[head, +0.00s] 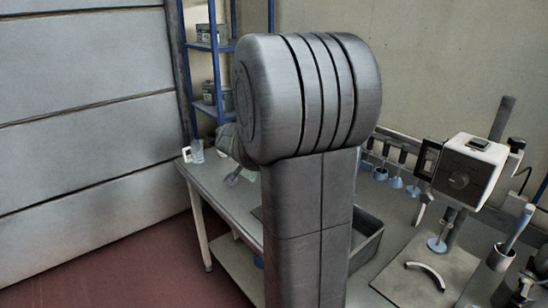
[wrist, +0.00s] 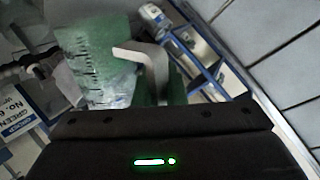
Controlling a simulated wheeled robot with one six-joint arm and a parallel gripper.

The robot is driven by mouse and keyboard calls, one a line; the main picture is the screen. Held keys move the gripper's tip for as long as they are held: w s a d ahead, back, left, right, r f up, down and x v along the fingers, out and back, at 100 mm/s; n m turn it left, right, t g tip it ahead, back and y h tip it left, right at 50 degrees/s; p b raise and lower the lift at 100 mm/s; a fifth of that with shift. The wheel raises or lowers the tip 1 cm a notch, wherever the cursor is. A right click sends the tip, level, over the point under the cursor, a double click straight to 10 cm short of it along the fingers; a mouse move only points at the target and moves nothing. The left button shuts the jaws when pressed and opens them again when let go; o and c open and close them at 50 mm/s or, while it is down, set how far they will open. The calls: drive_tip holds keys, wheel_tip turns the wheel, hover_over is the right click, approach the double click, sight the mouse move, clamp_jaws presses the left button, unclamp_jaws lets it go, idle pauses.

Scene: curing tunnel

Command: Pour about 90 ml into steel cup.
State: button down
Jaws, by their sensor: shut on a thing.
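A translucent green measuring jug (wrist: 95,60) with dark graduation marks fills the upper left of the wrist view. A pale bent handle (wrist: 150,62) shows at its right side. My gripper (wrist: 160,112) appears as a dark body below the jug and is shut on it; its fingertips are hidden. The liquid level and the jug's tilt cannot be told. In the head view my arm hides most of the middle. I cannot pick out the steel cup.
A grey table (head: 222,190) runs behind my arm. A blue rack (head: 212,60) with containers stands behind it, beside a panelled wall (head: 85,90). At the right are a white box-shaped instrument (head: 470,172), a grey board (head: 430,262) and several small blue-based items.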

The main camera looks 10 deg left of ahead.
drive_tip(key=shift+w+d+r+m+g+y+p, duration=0.25)
drive_tip(key=shift+w+r+m+g+p, duration=0.15)
drive_tip(key=shift+r, duration=0.3)
drive_tip(key=shift+w+d+r+m+g+y+p, duration=0.2)
drive_tip(key=shift+w+r+m+g+p, duration=0.1)
drive_tip(key=shift+r+m+g, duration=0.3)
idle(1.0)
drive_tip(key=shift+w+d+r, duration=0.15)
drive_tip(key=shift+w+d, duration=0.05)
drive_tip(key=shift+w, duration=0.15)
drive_tip(key=shift+w+d+r+m+g+p, duration=0.3)
drive_tip(key=shift+w+d+r+g+p, duration=0.1)
drive_tip(key=shift+p, duration=0.15)
idle(1.0)
drive_tip(key=shift+w, duration=0.35)
idle(0.5)
drive_tip(key=shift+w+d+r+m+g+y+p, duration=0.4)
drive_tip(key=shift+w+d+r+m+p, duration=0.15)
drive_tip(key=shift+w, duration=0.15)
idle(1.6)
drive_tip(key=shift+a+f, duration=0.1)
drive_tip(key=shift+f, duration=0.05)
